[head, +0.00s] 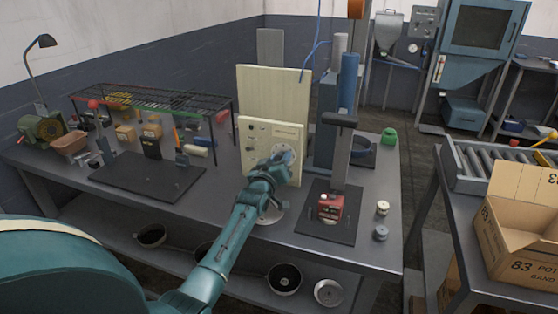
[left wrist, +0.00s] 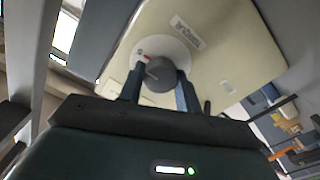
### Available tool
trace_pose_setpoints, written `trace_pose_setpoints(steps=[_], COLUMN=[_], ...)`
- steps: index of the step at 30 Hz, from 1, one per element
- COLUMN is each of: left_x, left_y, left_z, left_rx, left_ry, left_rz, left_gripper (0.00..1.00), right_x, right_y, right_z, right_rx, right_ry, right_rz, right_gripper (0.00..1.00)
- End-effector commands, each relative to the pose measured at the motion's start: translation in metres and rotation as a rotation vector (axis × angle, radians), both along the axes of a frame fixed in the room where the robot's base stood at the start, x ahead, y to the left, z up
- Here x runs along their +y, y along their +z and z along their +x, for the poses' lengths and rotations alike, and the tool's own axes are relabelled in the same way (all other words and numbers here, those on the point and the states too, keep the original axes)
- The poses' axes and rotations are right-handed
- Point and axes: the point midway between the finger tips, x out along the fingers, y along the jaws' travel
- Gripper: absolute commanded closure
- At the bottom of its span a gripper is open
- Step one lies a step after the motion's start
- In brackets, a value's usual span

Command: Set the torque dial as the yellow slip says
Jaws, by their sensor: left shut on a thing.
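The cream control panel (head: 254,142) stands upright on the workbench, with small switches and a printed label. My left gripper (head: 283,160) is at the panel's right side, covering most of the dial in the head view. In the left wrist view, the dial is a dark grey round knob (left wrist: 161,77) on a white disc (left wrist: 172,44), with a red mark on its upper left. My left gripper (left wrist: 161,95) has one finger on each side of the knob and is shut on it. I cannot make out the yellow slip or the dial's numbers. My right gripper is not in view.
The workbench (head: 235,196) holds a black wire rack (head: 150,105) with small parts at left. A red block (head: 330,206) sits on a dark plate under a column right of the panel. An open cardboard box (head: 525,235) stands at far right.

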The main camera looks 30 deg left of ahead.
Motion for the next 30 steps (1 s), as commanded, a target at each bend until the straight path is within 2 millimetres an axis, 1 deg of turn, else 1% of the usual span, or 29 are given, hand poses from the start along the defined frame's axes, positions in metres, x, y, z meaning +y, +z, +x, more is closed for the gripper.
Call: trace_pose_setpoints(steps=[13, 14, 21, 30], left_x=[0.0001, 0.0001, 0.0001, -0.0007], left_y=[0.0020, 0.0020, 0.0010, -0.0005], left_z=[0.0004, 0.0005, 0.0002, -0.0021], left_rx=[-0.001, -0.001, 0.001, 0.002], left_ry=[0.000, 0.000, 0.000, 0.000], left_rz=[0.015, 0.015, 0.012, 0.010], left_gripper=[0.89, 0.64, 0.45, 0.45], right_x=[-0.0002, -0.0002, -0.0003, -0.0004], right_y=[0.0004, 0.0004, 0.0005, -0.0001], right_z=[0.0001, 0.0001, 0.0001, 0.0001], right_rx=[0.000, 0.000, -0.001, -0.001], right_ry=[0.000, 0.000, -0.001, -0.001], right_rz=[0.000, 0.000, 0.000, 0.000], right_gripper=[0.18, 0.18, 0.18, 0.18])
